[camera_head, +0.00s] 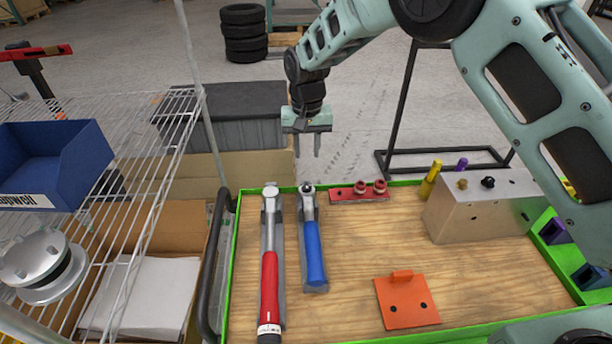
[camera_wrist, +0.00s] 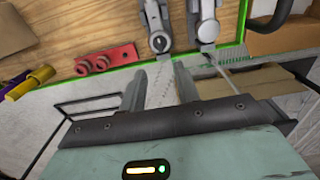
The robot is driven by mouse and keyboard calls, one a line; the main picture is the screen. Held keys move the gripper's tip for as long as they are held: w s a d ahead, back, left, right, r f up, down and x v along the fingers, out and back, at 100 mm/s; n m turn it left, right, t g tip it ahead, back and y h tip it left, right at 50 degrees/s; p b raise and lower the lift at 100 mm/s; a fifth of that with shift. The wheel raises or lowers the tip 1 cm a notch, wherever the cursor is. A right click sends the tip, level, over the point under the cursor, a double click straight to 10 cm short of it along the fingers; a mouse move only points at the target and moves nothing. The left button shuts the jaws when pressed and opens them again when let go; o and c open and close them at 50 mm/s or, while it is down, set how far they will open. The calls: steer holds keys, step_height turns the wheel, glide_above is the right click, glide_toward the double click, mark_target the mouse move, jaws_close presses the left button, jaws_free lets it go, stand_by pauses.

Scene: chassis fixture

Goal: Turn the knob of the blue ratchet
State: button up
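The blue ratchet (camera_head: 314,252) lies in a grey holder on the wooden bench top, its blue handle toward the near side. Its metal head with a dark round knob (camera_head: 307,188) is at the far end, near the bench's far edge. In the wrist view the ratchet head (camera_wrist: 159,38) shows at the top middle, beyond the fingertips; the blue handle is out of that view. My gripper (camera_head: 306,150) points down beyond the bench's far edge, apart from the ratchet. In the wrist view my gripper (camera_wrist: 158,78) has its two fingers spread with nothing between them.
A red-handled wrench (camera_head: 269,265) lies left of the ratchet. A red block with round sockets (camera_head: 358,192) sits to its right. An orange plate (camera_head: 407,302) and a metal box (camera_head: 482,207) stand further right. A wire shelf (camera_head: 140,130) is at the left.

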mark_target(307, 185)
step_height(307, 185, down, 11)
steer(key=shift+r+p, duration=0.1)
steer(key=shift+p, duration=1.15)
jaws_close()
